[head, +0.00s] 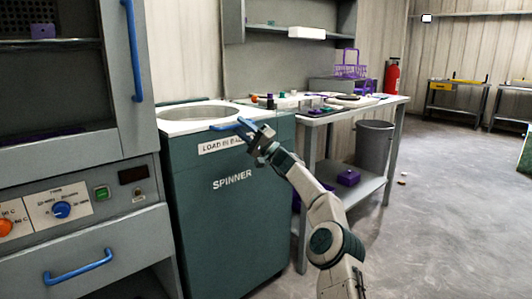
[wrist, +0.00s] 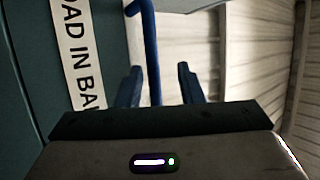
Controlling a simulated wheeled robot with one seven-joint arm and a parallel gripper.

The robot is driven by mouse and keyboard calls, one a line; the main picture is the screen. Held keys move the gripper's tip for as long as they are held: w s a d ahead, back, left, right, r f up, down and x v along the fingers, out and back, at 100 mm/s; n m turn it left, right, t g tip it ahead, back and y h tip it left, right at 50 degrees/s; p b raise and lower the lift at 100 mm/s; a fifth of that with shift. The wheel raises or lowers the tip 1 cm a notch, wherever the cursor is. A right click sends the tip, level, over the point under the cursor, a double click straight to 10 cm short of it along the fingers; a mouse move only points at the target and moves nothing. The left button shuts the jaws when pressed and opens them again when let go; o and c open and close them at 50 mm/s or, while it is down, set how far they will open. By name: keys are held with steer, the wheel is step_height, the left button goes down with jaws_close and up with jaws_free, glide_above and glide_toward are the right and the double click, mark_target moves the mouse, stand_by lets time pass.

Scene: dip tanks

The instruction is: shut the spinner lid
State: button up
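The spinner (head: 228,215) is a teal cabinet with a white top, labelled "SPINNER" and "LOAD IN BALANCE". A round, grey, rimmed area (head: 197,112) shows on its top; I cannot tell whether it is an open drum or the lid. My gripper (head: 240,126) is at the front right edge of the top, by a blue bar handle. In the wrist view the blue bar (wrist: 150,40) runs between the two dark blue fingers of my gripper (wrist: 160,68). The fingers are apart, with gaps on both sides of the bar. My gripper partly hides the handle in the head view.
A machine with blue handles (head: 78,267) stands close on the left. A grey workbench (head: 390,102) with small items and a purple rack (head: 350,64) adjoins on the right. A grey bin (head: 373,147) stands by it. The floor at right is mostly clear.

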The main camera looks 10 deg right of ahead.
steer(key=v, duration=1.1)
steer(key=shift+s+r, duration=0.1)
steer(key=s+a+r+n+g+h+p, duration=0.15)
steer(key=s+a+g+p, duration=0.25)
steer(key=a, duration=0.4)
steer(key=s+a+r+n+g+h+p, duration=0.1)
steer(key=s+a+r+n+g+p, duration=0.25)
steer(key=a, duration=0.45)
steer(key=s+a+g+h+p, duration=0.2)
steer(key=s+a+h+p, duration=0.15)
steer(key=s, duration=0.25)
steer(key=s+a+g+h+p, duration=0.2)
steer(key=s+p, duration=0.3)
steer(key=s+d+r+h+p, duration=0.4)
steer(key=s+d+p, duration=0.2)
steer(key=s, duration=0.4)
steer(key=s+d+r+h+p, duration=0.4)
steer(key=s+d+p, duration=0.2)
steer(key=s, duration=0.5)
steer(key=s+d+r+m+h+p, duration=0.1)
steer(key=s+d+r+h+p, duration=0.3)
steer(key=s, duration=0.7)
steer(key=d+p, duration=0.2)
steer(key=p, duration=0.2)
steer(key=shift+t, duration=0.35)
